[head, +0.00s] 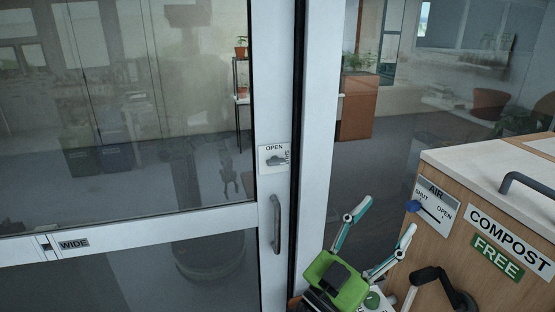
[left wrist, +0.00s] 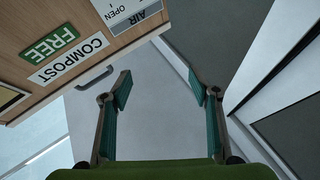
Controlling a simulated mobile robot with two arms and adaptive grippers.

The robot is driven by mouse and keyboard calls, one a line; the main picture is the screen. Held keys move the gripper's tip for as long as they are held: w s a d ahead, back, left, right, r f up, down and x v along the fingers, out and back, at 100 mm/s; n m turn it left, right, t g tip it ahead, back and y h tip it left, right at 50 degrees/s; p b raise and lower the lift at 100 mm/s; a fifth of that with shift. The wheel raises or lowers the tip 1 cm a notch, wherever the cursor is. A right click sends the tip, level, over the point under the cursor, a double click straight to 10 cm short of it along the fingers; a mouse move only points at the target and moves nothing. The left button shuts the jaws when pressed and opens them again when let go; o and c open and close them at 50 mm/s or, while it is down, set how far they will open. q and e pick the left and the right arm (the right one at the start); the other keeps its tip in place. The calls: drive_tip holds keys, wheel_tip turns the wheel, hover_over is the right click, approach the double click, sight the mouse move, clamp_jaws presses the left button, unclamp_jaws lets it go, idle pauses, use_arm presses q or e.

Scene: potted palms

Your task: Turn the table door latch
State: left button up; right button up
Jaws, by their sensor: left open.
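A white plate marked OPEN with a grey latch piece (head: 277,159) sits on the frame of the glass door (head: 273,200), above a grey vertical handle (head: 276,225). A second word on the plate is small and turned sideways. My left gripper (head: 386,220) is green and open, with nothing between its fingers. It is low and to the right of the door frame, apart from the latch, between the frame and a wooden cabinet (head: 455,255). In the left wrist view the open fingers (left wrist: 160,88) point past the cabinet's labelled face. My right gripper is not in view.
The cabinet bears COMPOST and FREE labels, an AIR slider (head: 430,214) with its blue knob near SHUT, and a black crank (head: 440,285) close to my left gripper. A grey bar handle (head: 527,183) is on its top. Potted plants (head: 241,48) stand behind the glass.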

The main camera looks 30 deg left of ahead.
sight(278, 164)
use_arm(q)
drive_tip(key=w+a+r+n+y, duration=0.2)
drive_tip(key=a+r+n+y, duration=0.1)
drive_tip(key=a+n+y, duration=0.4)
drive_tip(key=w+a+r+n+y, duration=0.2)
drive_tip(key=a+n+y, duration=0.25)
drive_tip(key=y, duration=0.45)
drive_tip(key=w+a+f+n+g+y, duration=0.2)
drive_tip(key=a+f+n+g+y, duration=0.25)
drive_tip(key=a+f+g, duration=0.55)
drive_tip(key=shift+m+g, duration=0.3)
drive_tip(key=shift+g, duration=0.3)
drive_tip(key=p+x, duration=0.1)
drive_tip(key=x, duration=0.3)
drive_tip(key=p+x, duration=0.1)
drive_tip(key=x, duration=0.3)
drive_tip(key=r+p+x, duration=0.1)
drive_tip(key=p+x, duration=0.1)
drive_tip(key=x, duration=0.2)
drive_tip(key=shift+a, duration=0.25)
drive_tip(key=shift+w+a+f, duration=0.1)
drive_tip(key=shift+w+a, duration=0.35)
drive_tip(key=shift+a, duration=0.15)
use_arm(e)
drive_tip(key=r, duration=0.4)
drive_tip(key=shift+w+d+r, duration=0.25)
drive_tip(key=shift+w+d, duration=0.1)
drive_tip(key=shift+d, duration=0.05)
use_arm(q)
drive_tip(key=shift+c, duration=0.5)
